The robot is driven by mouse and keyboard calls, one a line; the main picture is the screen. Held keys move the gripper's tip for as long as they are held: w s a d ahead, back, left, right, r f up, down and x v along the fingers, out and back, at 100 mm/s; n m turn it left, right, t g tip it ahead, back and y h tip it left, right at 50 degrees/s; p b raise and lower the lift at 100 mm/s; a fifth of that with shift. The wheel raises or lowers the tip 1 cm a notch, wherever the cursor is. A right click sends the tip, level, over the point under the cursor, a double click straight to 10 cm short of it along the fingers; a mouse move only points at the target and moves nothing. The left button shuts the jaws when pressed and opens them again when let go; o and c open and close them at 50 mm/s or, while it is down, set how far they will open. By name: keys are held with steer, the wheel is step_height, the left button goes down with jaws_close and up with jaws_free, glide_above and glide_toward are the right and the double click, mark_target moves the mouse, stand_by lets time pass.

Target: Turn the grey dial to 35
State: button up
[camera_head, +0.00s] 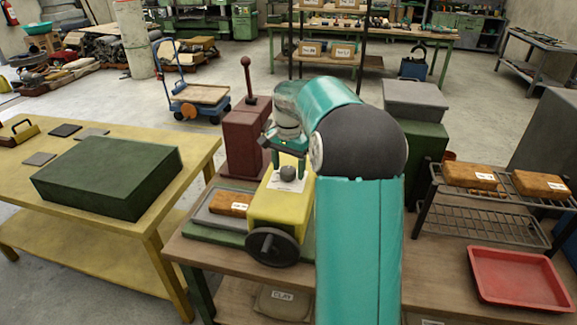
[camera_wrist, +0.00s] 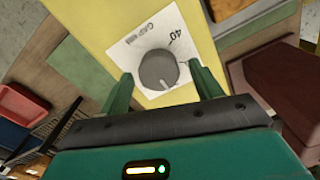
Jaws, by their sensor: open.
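The grey dial (camera_head: 288,173) is a round knob on a white label plate (camera_head: 297,184), on top of the yellow machine (camera_head: 270,203). In the wrist view the dial (camera_wrist: 158,70) sits at the middle, and the plate (camera_wrist: 135,50) shows "40" and other lettering too small to read surely. My gripper (camera_head: 288,165) is just above the dial. In the wrist view my gripper (camera_wrist: 158,85) is open, with one green finger on each side of the dial's near edge. I cannot tell whether the fingers touch it. The dial's pointer and exact setting are unclear.
A black handwheel (camera_head: 272,247) is on the machine's front. A dark red block with a lever (camera_head: 245,135) stands behind it. A grey tray with an orange-brown brick (camera_head: 230,203) lies to the left. A wire rack (camera_head: 490,205) and red tray (camera_head: 516,278) are at the right.

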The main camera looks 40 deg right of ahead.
steer(key=c, duration=1)
steer(key=shift+n, duration=0.3)
steer(key=n, duration=0.5)
steer(key=shift+w+r, duration=0.1)
steer(key=n, duration=0.6)
steer(key=shift+a, duration=0.1)
steer(key=o, duration=1)
